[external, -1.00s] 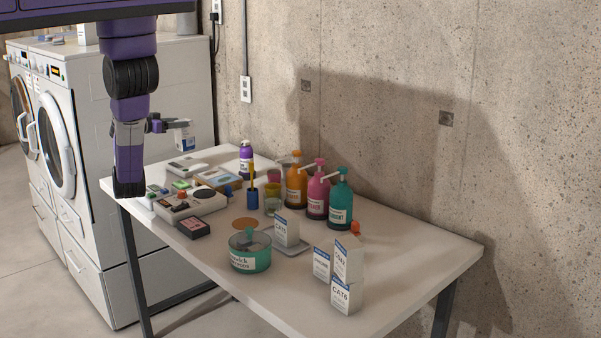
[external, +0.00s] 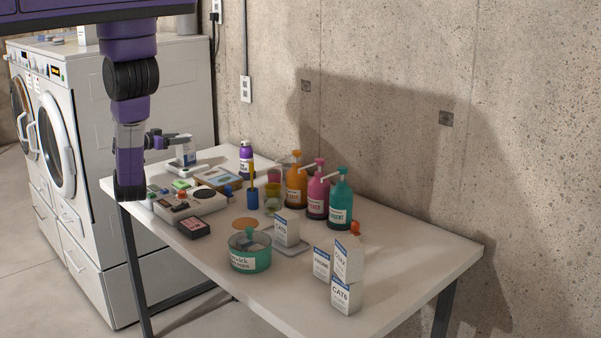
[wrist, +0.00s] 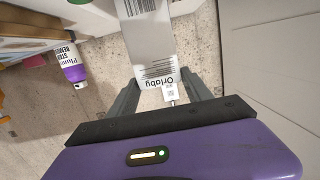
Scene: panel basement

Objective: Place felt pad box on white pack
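My gripper (external: 182,140) is over the far left end of the table, its fingers around a small white and blue box, likely the felt pad box (external: 187,153). In the wrist view the box (wrist: 151,42) sits upright between the two fingers (wrist: 160,84), with "Orlaby" lettering and a barcode on it. Both fingertips appear to press its sides. The flat white pack (external: 180,168) lies on the table directly under the box. I cannot tell whether the box touches it.
Cases and small items crowd the table's left part. Pump bottles (external: 318,192), a teal tin (external: 249,262) and white boxes (external: 346,295) stand further right. Washers are behind left.

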